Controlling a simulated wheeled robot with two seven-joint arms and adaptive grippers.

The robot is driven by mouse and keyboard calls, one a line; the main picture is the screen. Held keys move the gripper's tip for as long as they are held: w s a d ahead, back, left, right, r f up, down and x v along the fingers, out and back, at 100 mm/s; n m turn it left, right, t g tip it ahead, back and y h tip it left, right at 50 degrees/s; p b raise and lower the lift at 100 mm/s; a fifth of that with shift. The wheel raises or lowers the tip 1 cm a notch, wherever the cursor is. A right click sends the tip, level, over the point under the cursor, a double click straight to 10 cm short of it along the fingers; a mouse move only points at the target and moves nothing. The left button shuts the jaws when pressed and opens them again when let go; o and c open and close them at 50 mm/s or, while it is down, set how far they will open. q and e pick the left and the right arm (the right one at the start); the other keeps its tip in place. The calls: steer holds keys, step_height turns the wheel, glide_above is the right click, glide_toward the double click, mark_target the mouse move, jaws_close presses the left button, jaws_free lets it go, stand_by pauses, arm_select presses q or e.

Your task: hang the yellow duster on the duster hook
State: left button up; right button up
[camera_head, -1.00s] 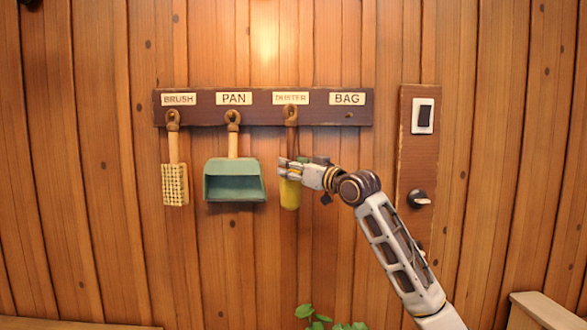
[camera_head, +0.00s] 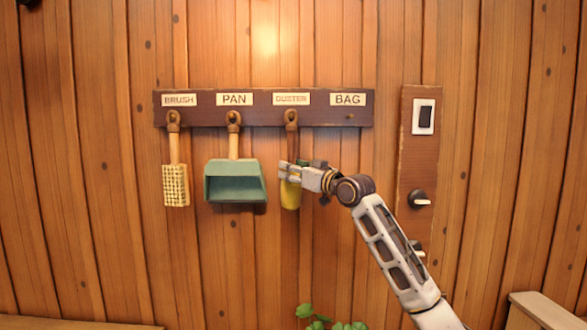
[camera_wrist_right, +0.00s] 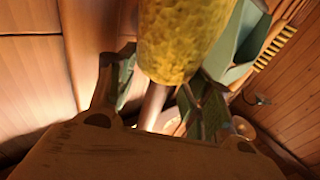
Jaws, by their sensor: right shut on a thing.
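The yellow duster (camera_head: 291,196) hangs upright against the wall, its handle top at the duster hook (camera_head: 291,116) under the DUSTER label. The loop and hook overlap there, and I cannot tell whether the loop is fully around the hook. My right gripper (camera_head: 289,170) is shut on the duster at the top of its yellow head, which it partly hides. In the right wrist view the yellow head (camera_wrist_right: 182,40) fills the upper middle, beyond the gripper fingers. My left gripper is not in view.
The dark rack board (camera_head: 263,123) also holds a brush (camera_head: 175,185) and a green pan (camera_head: 235,182) left of the duster. The BAG peg (camera_head: 349,116) is bare. A switch panel (camera_head: 412,155) is at the right. A plant (camera_head: 318,320) is below.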

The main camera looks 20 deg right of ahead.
steer(key=shift+f, duration=0.1)
stand_by(0.5)
steer(key=o, duration=1.1)
steer(key=shift+o, duration=0.2)
steer(key=v, duration=1.2)
stand_by(0.3)
